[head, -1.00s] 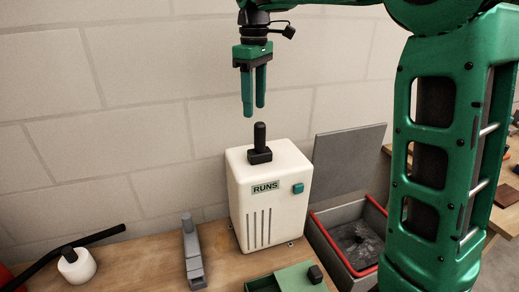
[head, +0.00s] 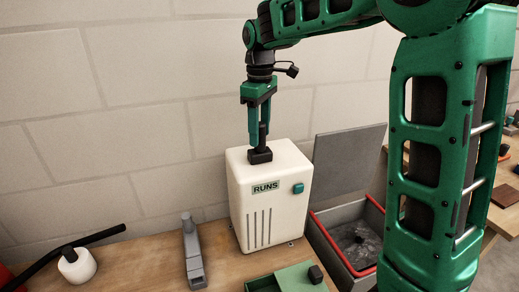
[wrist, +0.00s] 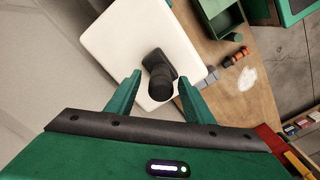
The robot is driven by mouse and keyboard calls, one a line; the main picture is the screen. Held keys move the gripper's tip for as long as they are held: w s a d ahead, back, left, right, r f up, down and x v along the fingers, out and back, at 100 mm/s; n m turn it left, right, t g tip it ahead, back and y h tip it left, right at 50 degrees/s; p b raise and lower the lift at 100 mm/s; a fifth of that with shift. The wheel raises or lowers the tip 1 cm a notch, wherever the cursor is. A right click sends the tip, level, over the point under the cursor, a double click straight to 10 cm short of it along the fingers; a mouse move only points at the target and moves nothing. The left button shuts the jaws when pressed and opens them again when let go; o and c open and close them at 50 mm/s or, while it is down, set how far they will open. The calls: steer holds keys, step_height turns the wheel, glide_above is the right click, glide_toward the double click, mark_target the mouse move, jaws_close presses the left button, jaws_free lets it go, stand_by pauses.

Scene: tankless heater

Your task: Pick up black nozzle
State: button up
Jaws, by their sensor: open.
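The black nozzle (head: 260,156) stands upright on top of the white heater box (head: 272,200), which is marked RUNS. My gripper (head: 259,143) points down over the nozzle, with its fingers lowered beside the nozzle's upright part. In the wrist view, the nozzle (wrist: 160,77) lies between the two open fingers of my gripper (wrist: 157,94), with a gap on both sides. The nozzle's upper part is mostly hidden by the fingers in the head view.
A grey bin with a red rim (head: 350,235) stands right of the heater. A green tray (head: 290,278) is in front. A grey tool (head: 193,255) and a white roll with a black bar (head: 77,265) lie on the left. A block wall rises behind.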

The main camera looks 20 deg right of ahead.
steer(key=shift+c, duration=0.3)
jaws_close()
steer(key=shift+r, duration=0.55)
steer(key=r, duration=0.2)
steer(key=a+r, duration=0.1)
steer(key=shift+w+r, duration=0.15)
steer(key=shift+r, duration=0.25)
steer(key=w+a+r, duration=0.2)
steer(key=a+r, duration=0.4)
steer(key=a, duration=0.4)
steer(key=shift+w+a, duration=0.15)
steer(key=shift+w, duration=0.15)
